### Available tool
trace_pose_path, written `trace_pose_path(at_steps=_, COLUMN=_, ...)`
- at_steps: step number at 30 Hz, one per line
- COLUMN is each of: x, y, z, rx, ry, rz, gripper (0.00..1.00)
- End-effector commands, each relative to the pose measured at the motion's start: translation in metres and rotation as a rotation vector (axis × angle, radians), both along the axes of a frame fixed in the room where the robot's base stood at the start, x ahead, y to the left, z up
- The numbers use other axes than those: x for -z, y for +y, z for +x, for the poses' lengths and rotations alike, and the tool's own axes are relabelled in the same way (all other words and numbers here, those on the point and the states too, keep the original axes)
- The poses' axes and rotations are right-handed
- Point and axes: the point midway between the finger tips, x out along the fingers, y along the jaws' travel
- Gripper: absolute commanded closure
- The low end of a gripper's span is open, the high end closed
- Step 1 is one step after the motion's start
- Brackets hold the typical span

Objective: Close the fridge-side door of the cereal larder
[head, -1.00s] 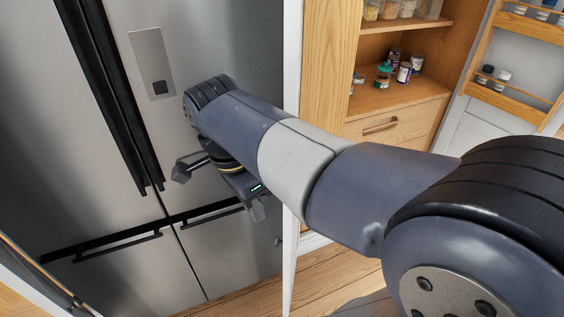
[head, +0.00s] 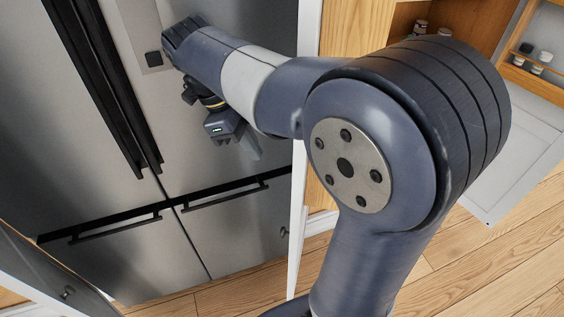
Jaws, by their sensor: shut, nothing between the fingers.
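The cereal larder (head: 400,22) stands to the right of the fridge, and my arm hides most of its inside. Its fridge-side door stands open and shows nearly edge-on as a tall pale strip (head: 299,225) between fridge and larder. A small round knob (head: 284,231) shows just left of this strip. My gripper (head: 250,150) is shut and empty, left of the door edge and in front of the fridge. A gap to the door seems to remain, but contact cannot be told for sure. My forearm crosses in front of the door's upper part.
The steel fridge (head: 225,235) with dark handles fills the left. The larder's other door (head: 520,135), with jar racks, stands open at the right. A grey panel with a knob (head: 40,280) is at the lower left. Wooden floor (head: 500,245) is clear at lower right.

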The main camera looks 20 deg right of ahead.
Motion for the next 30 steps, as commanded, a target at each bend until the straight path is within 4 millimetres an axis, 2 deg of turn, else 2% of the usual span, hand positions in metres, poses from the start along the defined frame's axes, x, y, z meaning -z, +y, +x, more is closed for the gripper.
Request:
trace_pose_path(at_steps=7, x=0.044, y=-0.016, z=-0.011, rx=0.001, ry=0.003, rz=-0.001, gripper=1.0)
trace_pose_path(at_steps=9, x=0.038, y=-0.027, z=-0.018, rx=0.003, ry=-0.001, rz=0.002, gripper=1.0)
trace_pose_path(at_steps=15, x=0.04, y=-0.044, z=-0.028, rx=0.0, ry=-0.001, rz=0.002, gripper=1.0)
trace_pose_path(at_steps=30, x=0.041, y=-0.048, z=-0.031, rx=-0.002, ry=-0.001, rz=0.001, gripper=1.0)
